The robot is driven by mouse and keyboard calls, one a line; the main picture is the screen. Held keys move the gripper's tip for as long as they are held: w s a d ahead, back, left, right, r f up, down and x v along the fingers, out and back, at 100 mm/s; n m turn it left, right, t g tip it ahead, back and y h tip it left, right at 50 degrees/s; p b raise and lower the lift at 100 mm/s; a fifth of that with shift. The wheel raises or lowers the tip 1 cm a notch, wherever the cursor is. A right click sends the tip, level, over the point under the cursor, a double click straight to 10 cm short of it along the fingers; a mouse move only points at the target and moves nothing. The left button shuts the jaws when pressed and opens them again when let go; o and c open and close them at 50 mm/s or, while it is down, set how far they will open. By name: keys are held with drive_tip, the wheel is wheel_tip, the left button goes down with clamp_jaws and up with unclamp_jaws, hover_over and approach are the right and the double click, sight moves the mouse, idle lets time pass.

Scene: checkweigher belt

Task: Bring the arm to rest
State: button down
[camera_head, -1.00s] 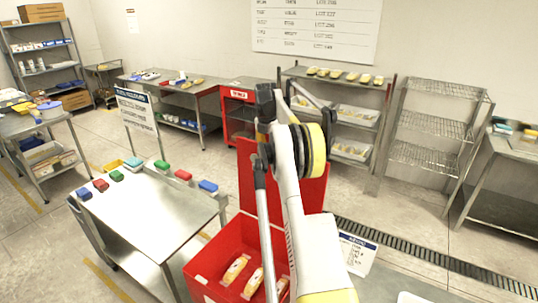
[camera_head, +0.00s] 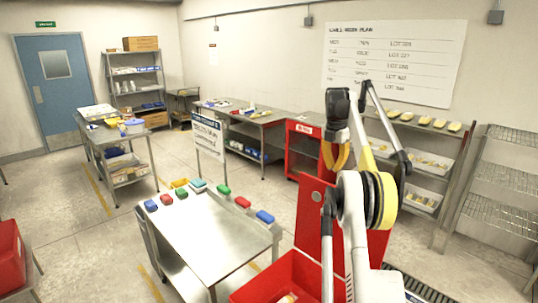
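My arm rises from the bottom of the view, bent at a yellow-and-black joint, its upper part raised in front of the back wall. My gripper (camera_head: 338,118) seems to be at the dark end of the raised part.
Below the arm is an open red bin (camera_head: 262,287) with a packet partly visible inside. A steel table (camera_head: 215,238) with several coloured blocks stands to its left. Shelves and benches line the back wall. Open floor (camera_head: 80,235) lies at the left.

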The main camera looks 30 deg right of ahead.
drive_tip(key=w+a+r+m+t+b, duration=0.2)
drive_tip(key=a+m+b, duration=0.4)
drive_tip(key=a, duration=1)
drive_tip(key=s+a+f+m+t+b, duration=0.1)
drive_tip(key=s+a+f+m+b, duration=0.15)
drive_tip(key=a, duration=0.45)
drive_tip(key=s+a+f+m+b, duration=0.2)
drive_tip(key=s+a+b, duration=0.15)
drive_tip(key=a, duration=0.45)
drive_tip(key=s+a+f+m+t+b, duration=0.2)
drive_tip(key=s+a+f+m+b, duration=0.3)
drive_tip(key=s+a+f, duration=0.4)
drive_tip(key=s+a+f+m+t+y+b, duration=0.1)
drive_tip(key=s+a+f+m+b, duration=0.3)
drive_tip(key=s+a+f, duration=0.6)
drive_tip(key=s+f+t+b, duration=0.1)
drive_tip(key=s+f+b, duration=0.1)
drive_tip(key=f, duration=0.4)
drive_tip(key=shift+s+a+f+m, duration=0.2)
drive_tip(key=shift+s+a+m, duration=0.15)
drive_tip(key=shift+s, duration=0.15)
